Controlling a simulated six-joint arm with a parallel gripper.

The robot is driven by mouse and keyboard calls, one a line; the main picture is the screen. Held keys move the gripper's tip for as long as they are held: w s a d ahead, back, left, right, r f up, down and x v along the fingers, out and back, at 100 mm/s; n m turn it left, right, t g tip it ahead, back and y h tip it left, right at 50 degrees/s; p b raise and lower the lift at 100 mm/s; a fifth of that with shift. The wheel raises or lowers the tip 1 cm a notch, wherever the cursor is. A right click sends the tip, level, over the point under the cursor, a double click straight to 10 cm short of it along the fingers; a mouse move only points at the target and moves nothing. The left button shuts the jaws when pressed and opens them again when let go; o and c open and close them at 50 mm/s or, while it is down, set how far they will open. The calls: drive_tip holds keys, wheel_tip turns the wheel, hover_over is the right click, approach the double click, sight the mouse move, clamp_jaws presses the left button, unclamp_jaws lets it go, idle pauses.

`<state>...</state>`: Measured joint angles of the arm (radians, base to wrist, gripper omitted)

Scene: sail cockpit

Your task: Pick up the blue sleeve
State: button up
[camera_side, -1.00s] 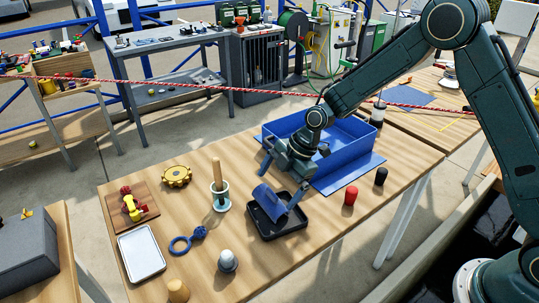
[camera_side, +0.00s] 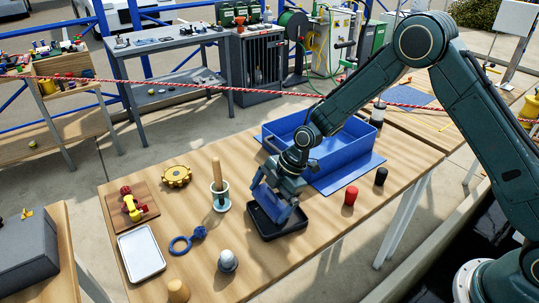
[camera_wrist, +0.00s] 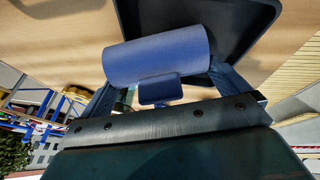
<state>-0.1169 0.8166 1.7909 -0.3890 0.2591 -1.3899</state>
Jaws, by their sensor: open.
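The blue sleeve (camera_side: 271,201) is a smooth cylinder. It lies tilted in the black tray (camera_side: 291,225), partly hidden by my gripper (camera_side: 276,198) in the side view. In the wrist view the sleeve (camera_wrist: 157,57) lies crosswise in front of my gripper (camera_wrist: 175,85), against the dark tray (camera_wrist: 262,18). My gripper points down over the tray with its fingers apart, one on either side of the sleeve. I cannot tell whether either finger touches it.
A large blue bin (camera_side: 350,143) stands just behind my gripper. A red cylinder (camera_side: 350,196) and a black one (camera_side: 381,176) are to the right. A peg stand (camera_side: 220,198), a blue ring piece (camera_side: 181,245) and a grey-white dome (camera_side: 228,261) are left of the tray.

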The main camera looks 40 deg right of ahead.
sight(270, 192)
drive_tip(key=shift+c, duration=0.4)
drive_tip(key=c, duration=0.8)
drive_tip(key=shift+r, duration=0.1)
wheel_tip(270, 192, up, 20)
idle(0.5)
